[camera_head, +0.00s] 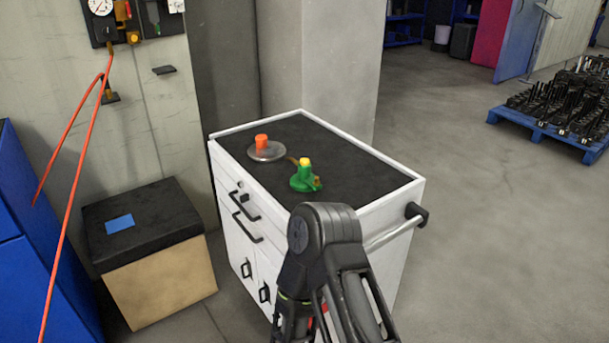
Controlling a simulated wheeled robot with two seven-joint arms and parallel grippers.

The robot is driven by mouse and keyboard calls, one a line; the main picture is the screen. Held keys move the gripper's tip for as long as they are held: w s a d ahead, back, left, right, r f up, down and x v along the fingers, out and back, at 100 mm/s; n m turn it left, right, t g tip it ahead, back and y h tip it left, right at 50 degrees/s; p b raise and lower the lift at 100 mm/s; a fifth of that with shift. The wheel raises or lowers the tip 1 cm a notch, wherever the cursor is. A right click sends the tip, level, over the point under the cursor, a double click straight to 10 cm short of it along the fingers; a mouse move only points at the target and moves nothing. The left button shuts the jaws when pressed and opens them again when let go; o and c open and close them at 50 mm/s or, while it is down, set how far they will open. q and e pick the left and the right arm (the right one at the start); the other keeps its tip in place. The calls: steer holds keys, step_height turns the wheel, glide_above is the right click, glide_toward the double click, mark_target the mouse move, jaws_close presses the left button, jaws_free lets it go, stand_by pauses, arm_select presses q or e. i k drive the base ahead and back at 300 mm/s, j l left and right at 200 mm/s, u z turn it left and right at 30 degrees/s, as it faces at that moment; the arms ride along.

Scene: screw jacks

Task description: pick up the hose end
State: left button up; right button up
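A thin orange-red hose (78,185) hangs at the left from a fitting under the gauge panel on the wall. One length runs down to the bottom edge of the picture and out of view. Another length slants down left and stops at a hose end (36,203) near the blue cabinet; I cannot tell whether this is a free tip. A black arm link of mine rises at the bottom centre, in front of the white cart. Neither gripper shows, and nothing is seen touching the hose.
The white cart (232,193) carries an orange-topped disc (267,152) and a green jack (305,178) with a yellow top. A box with a black lid (150,215) stands below the wall. A blue cabinet (30,270) is far left. Open floor lies right, before a blue pallet (548,134).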

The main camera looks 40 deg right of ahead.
mark_target(108, 93)
steer(key=i+j+u, duration=0.1)
steer(key=i+u, duration=0.2)
steer(key=i, duration=0.85)
steer(key=i+l+u, duration=0.1)
steer(key=i+u, duration=0.25)
steer(key=i, duration=0.75)
